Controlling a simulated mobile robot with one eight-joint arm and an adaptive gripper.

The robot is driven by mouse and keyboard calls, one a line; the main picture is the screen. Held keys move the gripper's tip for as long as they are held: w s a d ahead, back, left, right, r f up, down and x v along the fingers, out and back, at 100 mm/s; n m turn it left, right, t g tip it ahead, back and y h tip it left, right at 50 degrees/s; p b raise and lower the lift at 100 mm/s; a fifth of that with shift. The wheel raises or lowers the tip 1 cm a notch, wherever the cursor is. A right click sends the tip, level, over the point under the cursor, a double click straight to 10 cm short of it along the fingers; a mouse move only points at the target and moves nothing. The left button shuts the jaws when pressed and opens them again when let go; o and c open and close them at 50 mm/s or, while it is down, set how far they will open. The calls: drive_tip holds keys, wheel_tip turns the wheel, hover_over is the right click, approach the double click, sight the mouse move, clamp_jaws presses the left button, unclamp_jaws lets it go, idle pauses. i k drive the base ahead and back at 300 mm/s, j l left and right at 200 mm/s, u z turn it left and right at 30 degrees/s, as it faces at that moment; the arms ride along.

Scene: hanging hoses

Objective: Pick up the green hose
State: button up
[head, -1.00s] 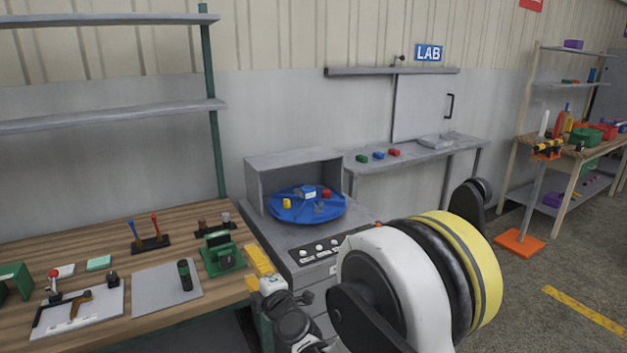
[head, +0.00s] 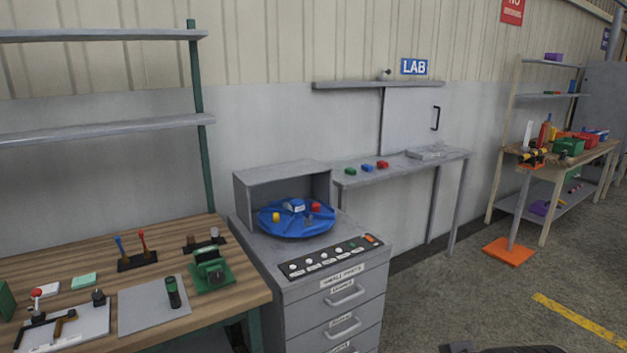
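I cannot make out a green hose in the head view. My gripper is out of view. Only a dark piece at the bottom edge shows, which looks like part of my arm. Hanging hoses are not clearly visible anywhere in the picture.
A wooden bench (head: 70,270) with tools stands at the left. A grey drawer cabinet (head: 300,310) carries a blue turntable (head: 290,225). A grey wall shelf (head: 395,170) holds small blocks. An orange-based stand (head: 508,251) stands before a right workbench (head: 590,150). Floor at lower right is clear.

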sight(170, 283)
drive_tip(key=u, duration=1.3)
